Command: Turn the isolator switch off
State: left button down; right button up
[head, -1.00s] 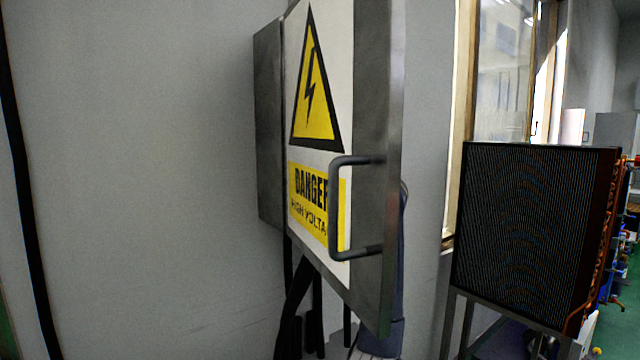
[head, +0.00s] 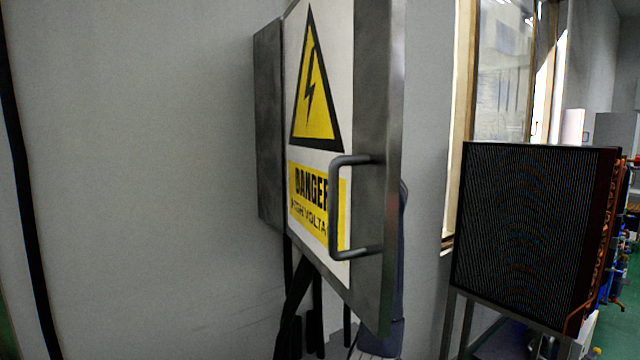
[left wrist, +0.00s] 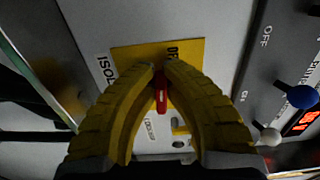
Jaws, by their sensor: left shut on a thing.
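In the left wrist view, the red isolator switch handle (left wrist: 161,95) sits on a yellow plate (left wrist: 135,57) with the partly hidden lettering "ISOL" beside it. My left gripper (left wrist: 160,72) has its two yellow fingers closed around the red handle. The fingers cover part of the plate and its wording. In the head view the cabinet door (head: 370,190) stands open towards me and hides the switch and the left gripper. My right gripper is in neither view.
The door carries a danger sign (head: 318,120) and a grey bar handle (head: 337,205). In the left wrist view a blue knob (left wrist: 300,96), a white knob (left wrist: 270,136) and a red display (left wrist: 303,121) are at the right. A black finned radiator (head: 530,235) stands right of the cabinet.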

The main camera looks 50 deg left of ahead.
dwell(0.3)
pick_arm(q)
jog(key=c, duration=1.5)
grip_release()
jog(key=shift+o, duration=0.2)
jog(key=d, duration=1.2)
jog(key=shift+s, duration=0.4)
